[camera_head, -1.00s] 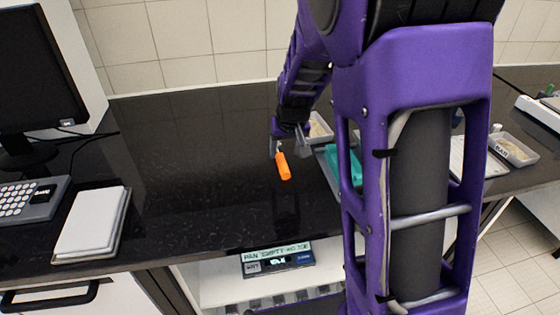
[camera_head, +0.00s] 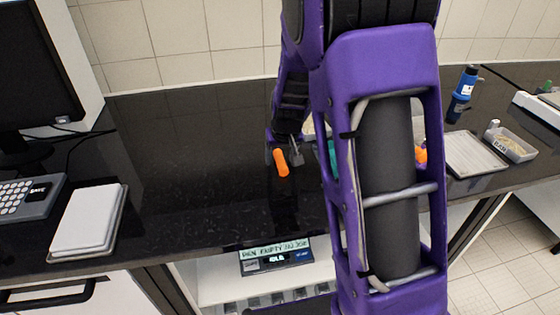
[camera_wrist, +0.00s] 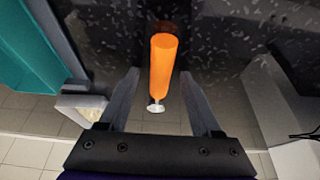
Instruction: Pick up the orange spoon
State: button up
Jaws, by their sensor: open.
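The orange spoon (camera_head: 281,162) shows as an orange handle at the dark counter, at my gripper (camera_head: 283,151). In the wrist view the orange spoon (camera_wrist: 163,65) has a thick round handle with a small shiny metal end pointing toward the palm. My gripper (camera_wrist: 161,76) is open, with one finger on each side of the spoon's lower part. A gap shows on both sides, so the fingers look apart from it. Whether the spoon is at finger depth is hard to tell.
A teal thing (camera_wrist: 25,50) lies left of the fingers, with a pale tray (camera_wrist: 82,106) below it. A grey block (camera_wrist: 262,95) stands at right. The counter's left-middle is clear.

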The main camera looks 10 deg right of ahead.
jog(key=shift+f, duration=0.1)
grip_shut()
dwell(0.3)
